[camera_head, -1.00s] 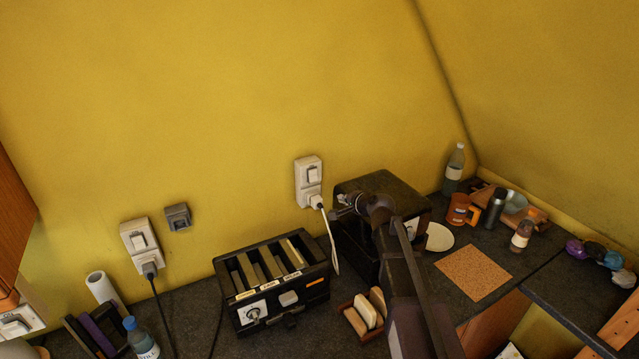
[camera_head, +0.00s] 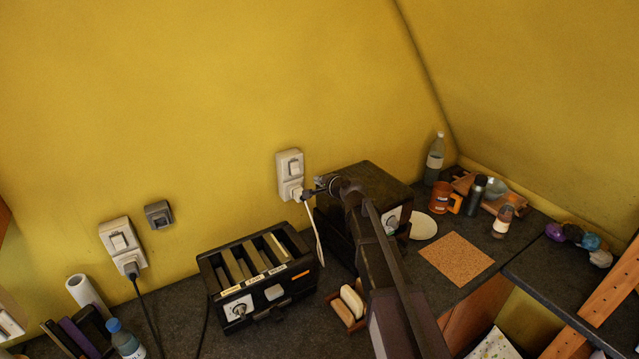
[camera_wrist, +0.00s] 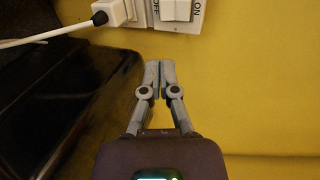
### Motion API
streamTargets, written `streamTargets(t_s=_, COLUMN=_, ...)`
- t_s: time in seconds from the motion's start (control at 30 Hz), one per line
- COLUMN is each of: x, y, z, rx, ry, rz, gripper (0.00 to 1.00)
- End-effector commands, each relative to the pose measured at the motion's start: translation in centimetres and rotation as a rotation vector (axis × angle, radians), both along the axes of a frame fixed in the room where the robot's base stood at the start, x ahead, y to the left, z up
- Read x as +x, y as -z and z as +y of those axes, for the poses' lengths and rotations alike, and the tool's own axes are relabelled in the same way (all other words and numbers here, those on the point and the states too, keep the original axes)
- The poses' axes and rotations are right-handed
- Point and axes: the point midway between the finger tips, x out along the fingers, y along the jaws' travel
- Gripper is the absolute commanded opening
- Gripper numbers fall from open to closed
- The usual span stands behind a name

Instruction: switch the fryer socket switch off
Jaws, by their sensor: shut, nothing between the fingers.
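A white wall socket with a rocker switch (camera_head: 290,165) is on the yellow wall, with a white plug and cable below the switch. In the wrist view the rocker (camera_wrist: 176,9) shows at the top edge, partly cut off, between OFF and ON labels. The white plug (camera_wrist: 112,12) is left of it. My gripper (camera_head: 308,193) is at the lower right of this socket. In the wrist view my gripper (camera_wrist: 160,66) is shut and empty, its tips apart from the rocker in the picture. Which appliance the cable feeds I cannot tell.
A black box-shaped appliance (camera_head: 377,174) stands under my arm. A slotted black appliance (camera_head: 258,276) is left of it. Another switched socket with a dark plug (camera_head: 122,242) and a small grey switch (camera_head: 159,214) are on the wall further left. The wall above is clear.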

Motion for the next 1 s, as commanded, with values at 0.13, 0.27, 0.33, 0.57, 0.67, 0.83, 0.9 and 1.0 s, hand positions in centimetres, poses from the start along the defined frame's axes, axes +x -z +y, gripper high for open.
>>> streamTargets(t_s=0.13, x=2.0, y=1.0, z=1.3, rx=-0.002, ry=-0.003, rz=0.000, gripper=0.00)
streamTargets(t_s=0.27, x=3.5, y=1.7, z=2.3, rx=-0.002, ry=-0.002, rz=0.000, gripper=0.00)
streamTargets(t_s=0.33, x=4.4, y=2.1, z=2.9, rx=0.000, ry=-0.001, rz=0.000, gripper=0.00)
streamTargets(t_s=0.57, x=7.0, y=3.2, z=4.7, rx=-0.001, ry=-0.002, rz=-0.001, gripper=0.00)
streamTargets(t_s=0.67, x=7.9, y=3.6, z=5.3, rx=0.000, ry=-0.001, rz=0.000, gripper=0.00)
streamTargets(t_s=0.83, x=8.8, y=3.9, z=6.0, rx=-0.002, ry=-0.002, rz=0.000, gripper=0.00)
streamTargets(t_s=0.9, x=9.0, y=4.0, z=6.1, rx=-0.002, ry=-0.002, rz=0.000, gripper=0.00)
streamTargets(t_s=1.0, x=9.1, y=4.0, z=6.2, rx=-0.002, ry=-0.001, rz=0.000, gripper=0.00)
